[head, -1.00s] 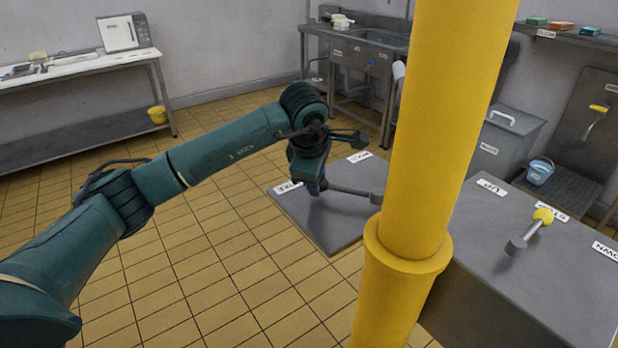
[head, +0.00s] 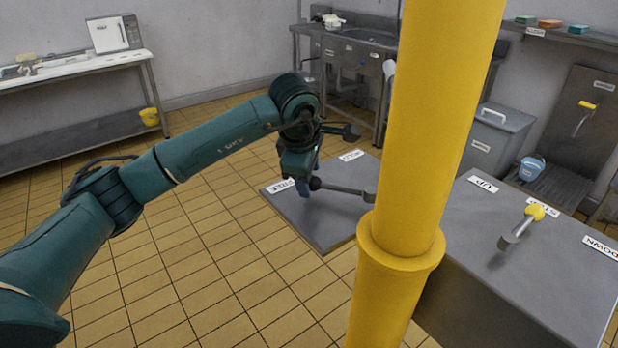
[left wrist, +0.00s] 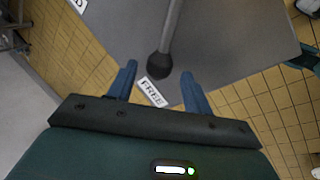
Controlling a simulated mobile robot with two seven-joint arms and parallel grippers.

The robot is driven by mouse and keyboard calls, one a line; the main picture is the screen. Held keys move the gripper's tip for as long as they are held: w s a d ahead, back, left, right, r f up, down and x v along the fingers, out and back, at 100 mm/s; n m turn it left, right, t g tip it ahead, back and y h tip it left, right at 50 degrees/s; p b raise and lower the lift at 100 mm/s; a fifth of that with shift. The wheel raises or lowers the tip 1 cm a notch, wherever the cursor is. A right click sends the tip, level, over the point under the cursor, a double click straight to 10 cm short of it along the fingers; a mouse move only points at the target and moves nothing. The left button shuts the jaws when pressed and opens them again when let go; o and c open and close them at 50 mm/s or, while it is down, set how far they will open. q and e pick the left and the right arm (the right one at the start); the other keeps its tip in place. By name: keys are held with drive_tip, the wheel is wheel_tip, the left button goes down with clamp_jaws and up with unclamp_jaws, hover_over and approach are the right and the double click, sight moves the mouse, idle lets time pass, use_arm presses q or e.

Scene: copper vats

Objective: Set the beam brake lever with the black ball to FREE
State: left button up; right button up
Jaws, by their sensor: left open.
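The beam brake lever is a grey rod with a black ball (head: 315,183) at its end, low over a grey plate (head: 325,232). Its pivot end is partly hidden by the yellow post. The ball end points toward the FREE label (head: 280,186), and the ball shows beside that label in the left wrist view (left wrist: 158,66). My left gripper (left wrist: 159,73) is open, its two fingers apart on either side of the ball and label in that view.
A thick yellow post (head: 435,130) stands right of the lever. A second lever with a yellow ball (head: 535,212) sits on the grey box (head: 510,285) at right. Another white label (head: 350,156) lies at the plate's far edge. Tiled floor is free at left.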

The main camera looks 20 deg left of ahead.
use_arm(q)
drive_tip(key=v, duration=1.1)
drive_tip(key=shift+s+r+b, duration=0.2)
drive_tip(key=shift+r+b, duration=0.15)
drive_tip(key=shift+b, duration=0.1)
